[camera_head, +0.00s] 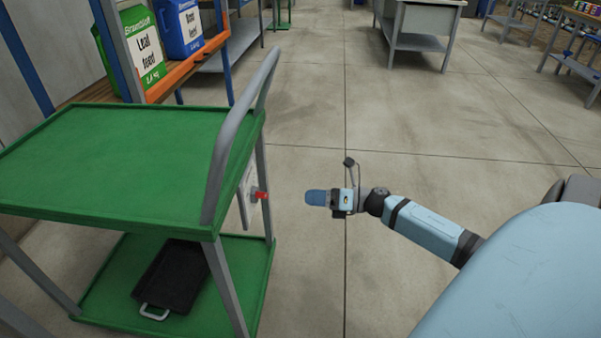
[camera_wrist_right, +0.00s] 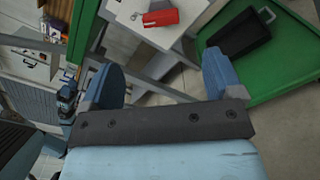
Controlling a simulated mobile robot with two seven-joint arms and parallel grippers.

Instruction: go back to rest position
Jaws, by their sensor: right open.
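My right gripper (camera_head: 316,197) is at the end of my arm in the middle of the head view, above bare floor. It is just right of the green cart (camera_head: 110,148) and apart from it. In the right wrist view its two blue fingers (camera_wrist_right: 165,85) are spread, with nothing between them. The red handle also shows beyond the fingers in the right wrist view (camera_wrist_right: 160,17). My left gripper is in neither view.
A black tray (camera_head: 172,277) lies on the cart's lower shelf. A green jug (camera_head: 136,50) and a blue jug (camera_head: 182,24) stand on an orange-edged shelf at the upper left. A grey table (camera_head: 420,18) stands at the back. The concrete floor (camera_head: 420,120) between is clear.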

